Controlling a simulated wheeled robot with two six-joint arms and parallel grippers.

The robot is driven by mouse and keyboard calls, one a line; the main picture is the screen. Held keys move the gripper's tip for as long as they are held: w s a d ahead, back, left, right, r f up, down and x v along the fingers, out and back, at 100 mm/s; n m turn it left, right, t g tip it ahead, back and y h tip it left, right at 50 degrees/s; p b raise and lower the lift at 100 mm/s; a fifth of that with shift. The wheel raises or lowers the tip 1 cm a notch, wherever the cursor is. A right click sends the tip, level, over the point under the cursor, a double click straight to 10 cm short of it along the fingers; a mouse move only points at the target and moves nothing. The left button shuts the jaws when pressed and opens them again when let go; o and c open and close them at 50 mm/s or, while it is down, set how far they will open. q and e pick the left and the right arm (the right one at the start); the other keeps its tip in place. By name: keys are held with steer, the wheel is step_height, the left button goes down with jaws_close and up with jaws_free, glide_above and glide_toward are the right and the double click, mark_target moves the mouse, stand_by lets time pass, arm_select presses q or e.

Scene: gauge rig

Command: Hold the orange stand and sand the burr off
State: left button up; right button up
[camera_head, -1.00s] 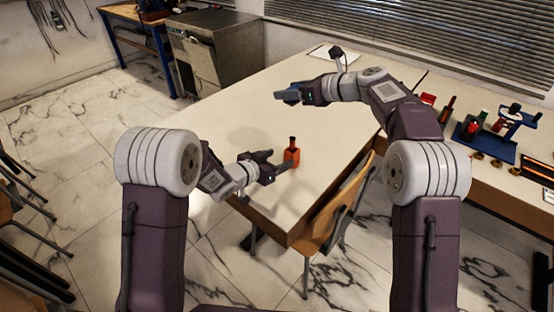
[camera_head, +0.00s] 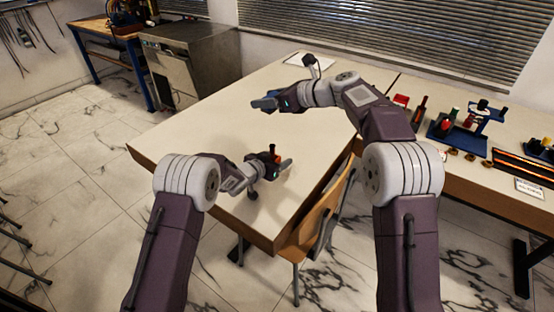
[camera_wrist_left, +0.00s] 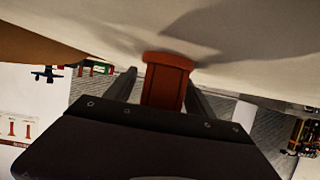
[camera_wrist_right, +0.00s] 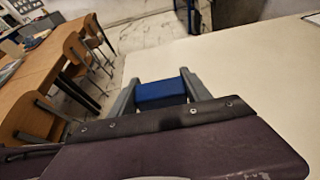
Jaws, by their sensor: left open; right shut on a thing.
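The orange stand (camera_head: 277,158) is on the white table, mostly hidden behind my left gripper (camera_head: 282,162) in the head view. In the left wrist view the stand (camera_wrist_left: 166,84) is between the fingers of my left gripper (camera_wrist_left: 166,98), which are open with narrow gaps beside it. My right gripper (camera_head: 266,102) is over the table farther back. It is shut on a blue block (camera_wrist_right: 161,92), seen between its fingers in the right wrist view. I cannot make out the burr.
The white table (camera_head: 205,120) is clear around both grippers. A wooden chair (camera_head: 312,225) stands against its near right edge. A side bench on the right holds a blue fixture (camera_head: 458,138), bottles and small parts. A metal cabinet (camera_head: 190,60) stands behind the table.

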arm_select(q)
jaws_close()
arm_select(e)
step_height(320, 180, down, 13)
steer(key=shift+r, duration=0.15)
stand_by(0.5)
steer(key=shift+f, duration=0.6)
stand_by(0.6)
steer(key=shift+w+d, duration=0.45)
steer(key=shift+w, duration=0.15)
steer(key=shift+f, duration=0.1)
arm_select(q)
steer(key=shift+r, duration=0.1)
arm_select(e)
steer(key=shift+s+a, duration=0.5)
steer(key=shift+s, duration=0.2)
steer(key=shift+s+a, duration=0.5)
steer(key=shift+s, duration=0.2)
